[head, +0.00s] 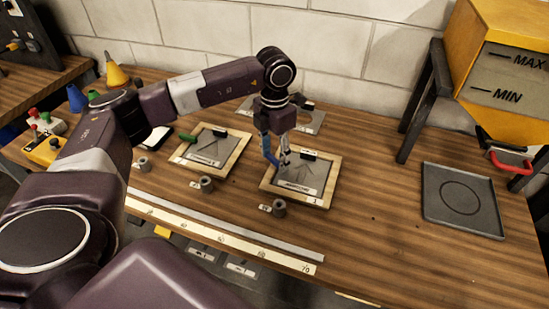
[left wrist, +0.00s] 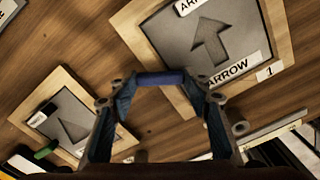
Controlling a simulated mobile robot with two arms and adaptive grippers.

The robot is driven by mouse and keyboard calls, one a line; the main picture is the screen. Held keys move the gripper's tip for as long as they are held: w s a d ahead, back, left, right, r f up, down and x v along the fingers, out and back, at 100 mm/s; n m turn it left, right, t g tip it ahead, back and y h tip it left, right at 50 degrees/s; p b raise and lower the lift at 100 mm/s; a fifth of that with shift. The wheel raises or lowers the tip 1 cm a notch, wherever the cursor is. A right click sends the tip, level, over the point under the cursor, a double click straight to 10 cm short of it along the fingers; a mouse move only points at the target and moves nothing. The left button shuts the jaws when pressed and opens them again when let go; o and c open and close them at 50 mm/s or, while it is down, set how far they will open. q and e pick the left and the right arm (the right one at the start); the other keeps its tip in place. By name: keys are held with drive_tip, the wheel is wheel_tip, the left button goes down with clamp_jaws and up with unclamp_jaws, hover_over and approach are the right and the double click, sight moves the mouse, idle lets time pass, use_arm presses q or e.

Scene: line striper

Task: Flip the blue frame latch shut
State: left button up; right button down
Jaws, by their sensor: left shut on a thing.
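My left gripper (head: 277,160) points down over the upper left part of the right-hand arrow frame (head: 325,187). Its fingers sit at the two ends of the short blue latch (left wrist: 160,79), and it is shut on it. The blue piece also shows in the head view (head: 273,159). In the left wrist view the blue piece crosses the edge of the wooden frame (left wrist: 136,38), which holds a grey plate with an arrow cut-out (left wrist: 211,43). The fingers partly hide the latch's mount, so I cannot tell how far it is turned. My right gripper is not in view.
A similar frame (head: 240,155) with a green latch (head: 187,137) lies to the left; another plate lies behind. Small grey cylinders (head: 279,208) and a ruler strip (head: 250,246) lie in front. A yellow hopper (head: 490,75) and grey tray (head: 481,222) stand right.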

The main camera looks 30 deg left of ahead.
sight(275, 159)
use_arm(q)
drive_tip(key=n, duration=0.3)
drive_tip(key=shift+w+b, duration=0.1)
drive_tip(key=shift+b, duration=0.3)
drive_tip(key=shift+r+n, duration=0.1)
drive_tip(key=shift+n, duration=1.4)
drive_tip(key=o, duration=1.2)
drive_tip(key=shift+c, duration=0.2)
wheel_tip(275, 159, up, 12)
